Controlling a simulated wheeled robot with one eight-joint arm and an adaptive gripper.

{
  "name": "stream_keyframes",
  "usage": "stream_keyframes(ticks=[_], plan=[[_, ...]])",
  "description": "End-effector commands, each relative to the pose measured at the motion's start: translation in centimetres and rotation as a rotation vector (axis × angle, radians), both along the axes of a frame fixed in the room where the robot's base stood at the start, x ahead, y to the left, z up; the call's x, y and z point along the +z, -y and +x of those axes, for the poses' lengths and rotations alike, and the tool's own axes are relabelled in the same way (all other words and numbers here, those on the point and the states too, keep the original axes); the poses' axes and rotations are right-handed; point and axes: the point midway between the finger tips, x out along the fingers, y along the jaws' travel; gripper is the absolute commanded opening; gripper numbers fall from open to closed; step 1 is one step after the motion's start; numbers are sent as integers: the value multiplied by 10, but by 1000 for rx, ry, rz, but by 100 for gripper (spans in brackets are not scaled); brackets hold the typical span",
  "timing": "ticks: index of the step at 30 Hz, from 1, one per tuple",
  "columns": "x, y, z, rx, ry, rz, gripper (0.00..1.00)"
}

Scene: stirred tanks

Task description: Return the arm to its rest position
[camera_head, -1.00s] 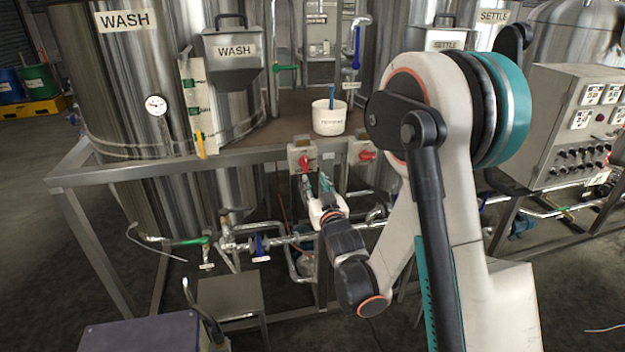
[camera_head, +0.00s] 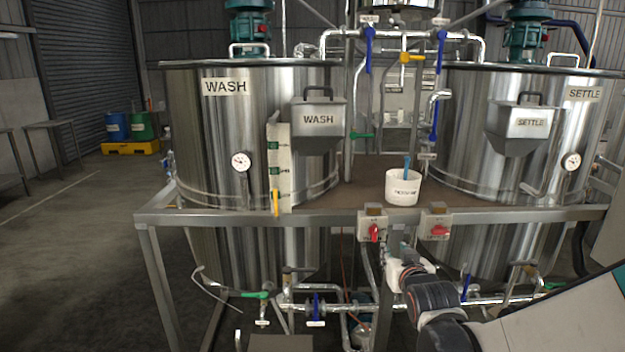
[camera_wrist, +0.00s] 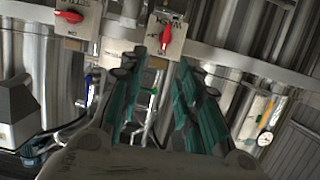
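My gripper (camera_head: 398,256) is low in front of the bench frame in the head view, just below the switch boxes, and looks empty. In the wrist view its two teal fingers (camera_wrist: 158,88) stand apart with a gap between them. The wash switch box (camera_head: 373,222) has a red knob standing upright; it also shows past the fingertips in the wrist view (camera_wrist: 178,42). The settle switch box (camera_head: 437,224) beside it has its red knob lying sideways. My arm runs from the gripper to the lower right; its upper part is out of the head view.
The wash tank (camera_head: 215,130) and settle tank (camera_head: 465,120) stand behind a steel frame rail (camera_head: 310,218). A white tub (camera_head: 403,188) with a blue item in it sits on the deck. Pipes and valves (camera_head: 316,306) run under the rail. The floor at left is open.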

Motion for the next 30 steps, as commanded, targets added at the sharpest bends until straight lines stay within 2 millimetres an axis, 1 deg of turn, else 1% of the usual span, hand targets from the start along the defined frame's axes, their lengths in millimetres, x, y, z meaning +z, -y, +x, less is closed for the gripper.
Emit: stream_keyframes(ticks=[1,5,6,8,13,20,24,27,30], plan=[[6,1,-12,-2,-31,0,31],[13,1,-41,-5,-115,2,31],[15,1,-51,-6,-141,4,31],[17,1,-66,-7,-179,5,31],[21,1,-113,-7,-288,7,31],[17,-1,-183,-1,-435,13,31],[10,-3,-228,7,-524,16,31],[5,-5,-257,11,-580,19,31],[0,-6,-279,15,-622,21,31]])
